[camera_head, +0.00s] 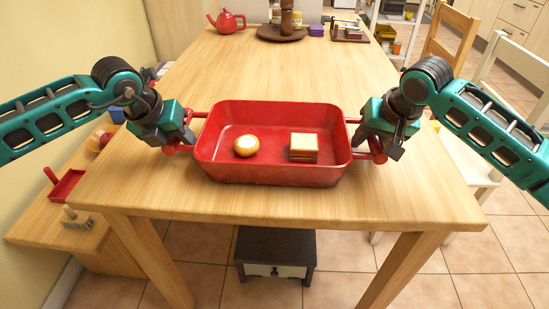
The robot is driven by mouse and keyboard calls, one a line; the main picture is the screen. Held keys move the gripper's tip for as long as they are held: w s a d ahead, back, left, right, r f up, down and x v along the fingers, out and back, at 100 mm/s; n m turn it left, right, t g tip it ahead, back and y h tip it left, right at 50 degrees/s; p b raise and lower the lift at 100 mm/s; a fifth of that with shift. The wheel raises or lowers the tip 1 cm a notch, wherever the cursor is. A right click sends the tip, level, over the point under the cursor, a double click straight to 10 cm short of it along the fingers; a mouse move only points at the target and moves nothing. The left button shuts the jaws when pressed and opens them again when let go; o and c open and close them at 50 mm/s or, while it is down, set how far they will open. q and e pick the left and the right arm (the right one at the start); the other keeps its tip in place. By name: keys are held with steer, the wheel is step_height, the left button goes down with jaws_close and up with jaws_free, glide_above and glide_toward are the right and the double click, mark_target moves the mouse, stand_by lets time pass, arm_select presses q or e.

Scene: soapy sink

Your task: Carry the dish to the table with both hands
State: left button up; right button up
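The dish is a red rectangular baking dish (272,172) with a handle at each end. It is at the near end of the wooden table (300,68), low over the top or resting on it; I cannot tell which. A round pale-topped bun (246,146) and a square stack like a sandwich (303,147) lie inside it. My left gripper (178,147) is at the left handle and appears closed around it. My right gripper (371,150) is at the right handle and appears closed around it. The fingers partly hide both handles.
A red teapot (227,21) and a dark round tray (282,34) stand at the far end. The table's middle is clear. A low bench (50,230) with a red dustpan (66,186) and a brush (76,218) is at left. Chairs stand at right.

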arm_select(q)
steer(key=o, duration=0.3)
arm_select(e)
steer(key=o, duration=0.3)
arm_select(q)
steer(key=shift+o, duration=0.2)
steer(key=shift+r, duration=0.1)
arm_select(e)
steer(key=shift+o, duration=0.2)
steer(key=shift+a, duration=0.1)
steer(key=shift+r, duration=0.1)
arm_select(q)
steer(key=v, duration=1.2)
arm_select(e)
steer(key=v, duration=1.2)
arm_select(q)
steer(key=o, duration=0.7)
